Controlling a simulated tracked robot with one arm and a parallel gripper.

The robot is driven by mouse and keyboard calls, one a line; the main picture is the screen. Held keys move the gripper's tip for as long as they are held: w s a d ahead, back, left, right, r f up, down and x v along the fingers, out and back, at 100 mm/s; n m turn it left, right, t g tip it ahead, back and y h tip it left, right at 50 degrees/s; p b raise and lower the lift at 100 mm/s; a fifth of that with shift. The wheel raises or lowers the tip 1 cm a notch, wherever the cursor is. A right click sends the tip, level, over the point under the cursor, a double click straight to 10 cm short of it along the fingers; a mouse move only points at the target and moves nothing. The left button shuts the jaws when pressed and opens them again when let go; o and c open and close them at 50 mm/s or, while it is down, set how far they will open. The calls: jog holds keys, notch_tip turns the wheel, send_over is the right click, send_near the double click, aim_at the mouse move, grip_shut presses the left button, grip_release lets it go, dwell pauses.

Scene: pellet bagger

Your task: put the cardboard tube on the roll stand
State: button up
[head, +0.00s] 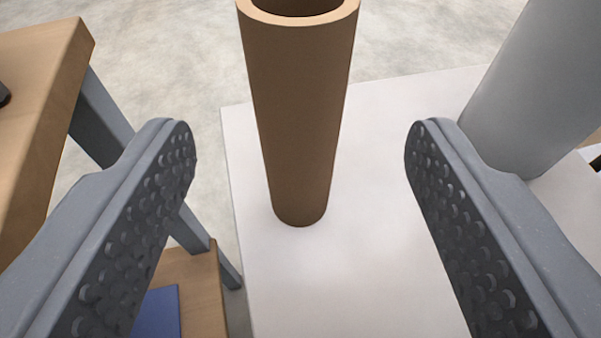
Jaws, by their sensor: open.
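The brown cardboard tube (303,120) stands upright on a white surface (370,270), its hollow open end facing up at the top of the picture. My gripper (300,145) is open, with one grey studded finger on each side of the tube. There is a clear gap between each finger and the tube, and neither touches it. I cannot make out a roll stand for certain in this view.
A large grey cylinder (535,85) stands at the right, behind the right finger. A wooden table (40,100) with grey legs is at the left. Its lower shelf (205,290) holds a blue flat item (160,312). Bare concrete floor (180,60) lies behind.

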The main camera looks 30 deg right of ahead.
jog(key=shift+p+v, duration=0.4)
jog(key=shift+v, duration=1.95)
jog(key=w+a+r+n+t+y, duration=0.1)
jog(key=w+a+r+y, duration=0.15)
jog(key=a+r, duration=0.65)
jog(key=w+a+r+n+t+y, duration=0.1)
jog(key=w+a+r+n, duration=0.15)
jog(key=r, duration=1.25)
jog(key=s+a+r+y, duration=0.1)
jog(key=s+a+r, duration=0.3)
jog(key=a+r, duration=1)
jog(key=s+a+r+n+y, duration=0.1)
jog(key=s+a+r, duration=0.4)
jog(key=s+r, duration=0.3)
jog(key=s+a+r+n+y, duration=0.1)
jog(key=s+a+r, duration=0.5)
jog(key=s+r, duration=0.3)
notch_tip(320, 180, up, 2)
jog(key=shift+r+t, duration=0.15)
jog(key=shift+t, duration=0.15)
